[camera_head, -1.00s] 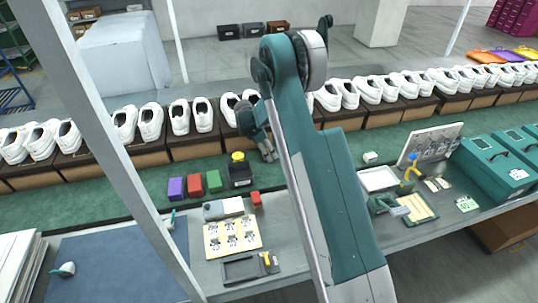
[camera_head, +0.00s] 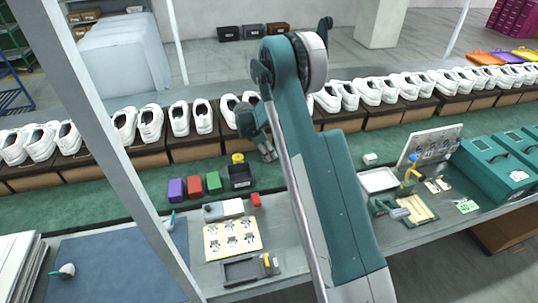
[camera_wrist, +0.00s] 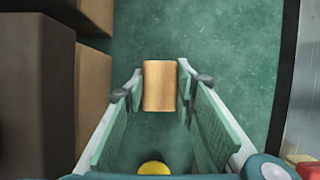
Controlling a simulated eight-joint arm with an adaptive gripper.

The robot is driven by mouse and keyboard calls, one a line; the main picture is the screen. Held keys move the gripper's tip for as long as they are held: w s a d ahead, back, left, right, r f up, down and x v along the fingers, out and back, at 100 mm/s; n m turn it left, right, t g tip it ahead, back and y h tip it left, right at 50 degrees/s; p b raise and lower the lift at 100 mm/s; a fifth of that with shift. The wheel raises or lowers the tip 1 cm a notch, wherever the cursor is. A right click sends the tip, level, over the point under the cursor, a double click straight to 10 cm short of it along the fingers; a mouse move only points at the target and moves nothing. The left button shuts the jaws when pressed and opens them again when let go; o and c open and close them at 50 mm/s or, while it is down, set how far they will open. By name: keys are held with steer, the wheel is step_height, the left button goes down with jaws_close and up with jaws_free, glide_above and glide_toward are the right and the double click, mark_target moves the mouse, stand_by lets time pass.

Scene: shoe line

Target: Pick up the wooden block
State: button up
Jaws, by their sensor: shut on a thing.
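The wooden block (camera_wrist: 160,86) is a light orange-brown block in the wrist view, between the tips of my gripper (camera_wrist: 161,82). My gripper is shut on it, with one finger along each of its left and right sides. Green belt surface (camera_wrist: 190,35) shows around the block. In the head view my gripper (camera_head: 267,152) points down over the green belt, and the block cannot be made out there; my arm covers part of that area.
Brown boxes with white shoes (camera_head: 195,140) line the belt's far side; boxes (camera_wrist: 35,95) stand close left of my gripper. Purple, red and green blocks (camera_head: 195,186) and a dark yellow-topped holder (camera_head: 241,178) lie left of it. A grey worktable (camera_head: 285,250) is in front.

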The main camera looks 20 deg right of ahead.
steer(key=shift+r, duration=0.15)
steer(key=shift+r+p, duration=0.35)
steer(key=shift+r, duration=4.5)
